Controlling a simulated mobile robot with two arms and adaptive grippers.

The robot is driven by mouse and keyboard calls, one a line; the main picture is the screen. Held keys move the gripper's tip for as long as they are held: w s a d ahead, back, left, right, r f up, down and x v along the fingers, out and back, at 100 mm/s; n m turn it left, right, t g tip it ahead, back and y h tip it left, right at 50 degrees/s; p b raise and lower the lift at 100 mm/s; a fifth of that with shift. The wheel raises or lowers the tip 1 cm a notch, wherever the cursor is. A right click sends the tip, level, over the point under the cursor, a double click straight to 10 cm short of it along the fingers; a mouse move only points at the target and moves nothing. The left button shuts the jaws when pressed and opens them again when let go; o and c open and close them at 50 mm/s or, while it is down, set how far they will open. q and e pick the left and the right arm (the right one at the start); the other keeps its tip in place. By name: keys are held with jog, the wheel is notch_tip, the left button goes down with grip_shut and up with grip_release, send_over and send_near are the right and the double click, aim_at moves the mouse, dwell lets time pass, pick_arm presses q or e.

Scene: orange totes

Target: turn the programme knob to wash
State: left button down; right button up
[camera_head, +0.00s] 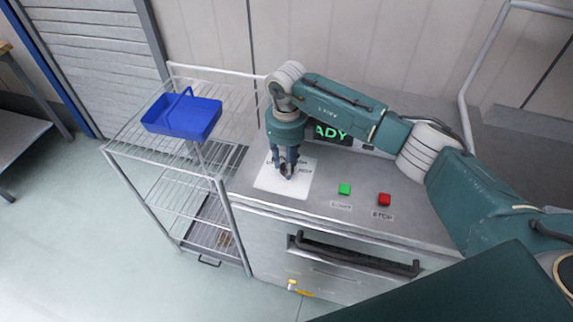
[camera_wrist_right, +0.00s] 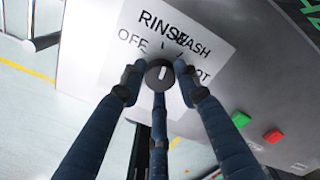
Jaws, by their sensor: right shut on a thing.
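The programme knob (camera_wrist_right: 160,76) is a small dark round knob with a pale mark, on a white label plate (camera_wrist_right: 88,70). The plate reads OFF, RINSE, WASH and a partly covered word ending in OT; RINSE and WASH overlap in this view. The pale mark runs roughly up and down in the wrist view; I cannot tell which word it points at. My right gripper (camera_head: 287,168) points down over the plate (camera_head: 268,185), its fingers (camera_wrist_right: 160,88) shut around the knob. My left gripper is not in view.
A green button (camera_head: 344,189) and a red button (camera_head: 384,199) sit right of the plate on the steel top. A display (camera_head: 334,134) showing "ADY" is partly behind my arm. A wire rack (camera_head: 135,150) with a blue basket (camera_head: 182,116) stands left. A dark handle (camera_head: 350,255) crosses the front.

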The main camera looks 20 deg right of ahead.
jog(key=m+b, duration=0.1)
jog(key=m, duration=0.2)
jog(key=shift+b, duration=0.3)
jog(key=shift+m+b, duration=0.55)
jog(key=shift+m, duration=1.35)
jog(key=shift+r, duration=0.1)
jog(key=o, duration=1.2)
jog(key=shift+c, duration=0.2)
notch_tip(320, 180, up, 12)
